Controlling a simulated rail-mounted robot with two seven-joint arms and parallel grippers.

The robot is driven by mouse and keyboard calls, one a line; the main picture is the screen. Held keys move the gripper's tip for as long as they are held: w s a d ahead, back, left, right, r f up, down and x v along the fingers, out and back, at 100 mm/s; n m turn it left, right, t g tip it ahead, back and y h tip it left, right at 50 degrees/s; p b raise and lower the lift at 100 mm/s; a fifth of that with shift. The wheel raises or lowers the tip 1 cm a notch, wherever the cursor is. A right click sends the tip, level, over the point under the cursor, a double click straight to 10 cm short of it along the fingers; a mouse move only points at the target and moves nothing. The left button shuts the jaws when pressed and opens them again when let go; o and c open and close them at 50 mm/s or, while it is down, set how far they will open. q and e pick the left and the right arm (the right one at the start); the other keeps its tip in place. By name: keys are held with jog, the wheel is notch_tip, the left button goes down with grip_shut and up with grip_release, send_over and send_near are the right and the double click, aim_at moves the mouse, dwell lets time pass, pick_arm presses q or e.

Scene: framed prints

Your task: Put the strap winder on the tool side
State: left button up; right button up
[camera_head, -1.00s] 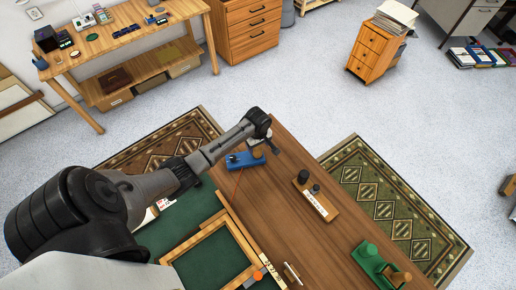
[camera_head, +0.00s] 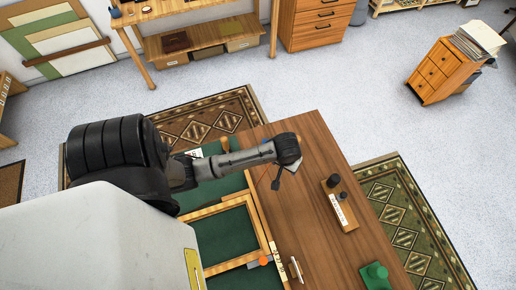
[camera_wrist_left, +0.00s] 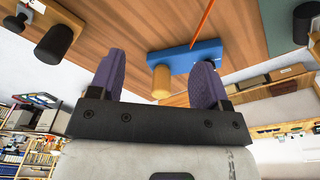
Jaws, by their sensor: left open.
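A blue block with a round wooden knob (camera_wrist_left: 188,56) and an orange-red strap (camera_wrist_left: 203,20) stands on the brown table; it looks like the strap winder. It shows in the left wrist view, beyond and partly behind the right finger. In the head view the left gripper (camera_head: 280,178) is over the table's left part, mostly hidden by my wrist. My right gripper is out of view.
A wooden block with two dark knobs and a white label (camera_head: 340,208) stands right of the gripper. A green device (camera_head: 375,275) stands at the near end. A wooden frame (camera_head: 225,208) lies on the green mat (camera_head: 222,235) at left. The table (camera_head: 310,150) is clear between.

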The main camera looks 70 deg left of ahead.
pick_arm(q)
jog(key=s+d+r+m+t, duration=0.1)
jog(key=s+d+r+m, duration=0.2)
jog(key=s+d+m, duration=0.2)
jog(key=s+d+r+m+t, duration=0.1)
jog(key=s+d+r+m, duration=0.3)
jog(key=s, duration=0.5)
jog(key=shift+d+m+h, duration=0.4)
jog(key=shift+d, duration=0.4)
jog(key=shift+s, duration=0.1)
notch_tip(320, 180, up, 8)
jog(key=p, duration=0.8)
